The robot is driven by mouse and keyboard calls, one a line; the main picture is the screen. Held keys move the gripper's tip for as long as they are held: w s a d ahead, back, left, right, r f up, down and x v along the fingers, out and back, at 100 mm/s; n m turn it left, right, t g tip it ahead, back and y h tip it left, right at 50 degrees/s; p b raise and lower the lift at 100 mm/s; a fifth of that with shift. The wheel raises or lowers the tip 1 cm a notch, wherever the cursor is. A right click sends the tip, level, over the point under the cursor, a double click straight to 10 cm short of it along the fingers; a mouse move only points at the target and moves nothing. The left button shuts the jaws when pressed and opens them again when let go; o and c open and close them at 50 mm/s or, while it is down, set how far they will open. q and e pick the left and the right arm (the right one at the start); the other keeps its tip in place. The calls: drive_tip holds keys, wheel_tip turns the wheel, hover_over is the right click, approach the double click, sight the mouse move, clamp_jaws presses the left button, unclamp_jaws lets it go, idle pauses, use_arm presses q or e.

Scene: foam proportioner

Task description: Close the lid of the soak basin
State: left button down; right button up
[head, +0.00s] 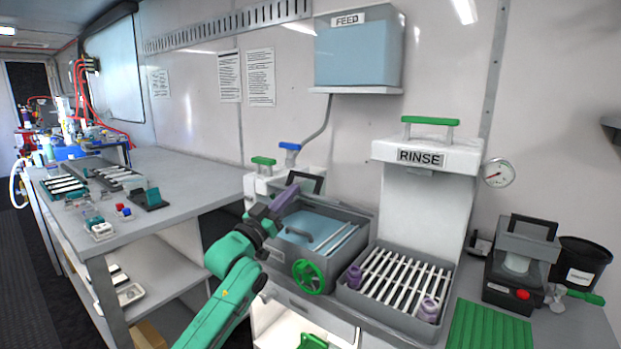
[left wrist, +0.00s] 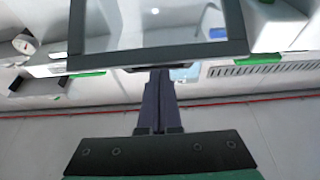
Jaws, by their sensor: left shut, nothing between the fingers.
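The soak basin (head: 285,250) looks to be the grey basin on the bench, holding pale blue liquid with a light rod lying across it. A green handwheel (head: 308,277) is on its front. A dark frame (head: 308,177) stands upright behind its back left corner; I cannot tell whether it is the lid. My left gripper (head: 284,199) is shut and empty, over the basin's left rear edge. In the left wrist view its purple fingers (left wrist: 158,84) point at a dark-rimmed, clear panel (left wrist: 150,28); contact is unclear. My right gripper is not in view.
Right of the basin is a rinse tray (head: 375,301) with white bars and purple pieces, below the RINSE unit (head: 432,158). A black device (head: 518,262) and a dark bucket (head: 580,264) stand farther right. A long table (head: 185,180) extends left.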

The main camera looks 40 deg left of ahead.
use_arm(q)
wheel_tip(320, 180, down, 7)
drive_tip(key=s+t+b, duration=0.2)
drive_tip(key=t+b, duration=0.1)
drive_tip(key=b, duration=0.4)
drive_tip(key=shift+t, duration=0.3)
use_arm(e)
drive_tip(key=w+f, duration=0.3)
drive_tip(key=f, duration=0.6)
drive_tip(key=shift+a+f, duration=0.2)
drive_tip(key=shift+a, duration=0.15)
use_arm(q)
drive_tip(key=shift+r, duration=0.1)
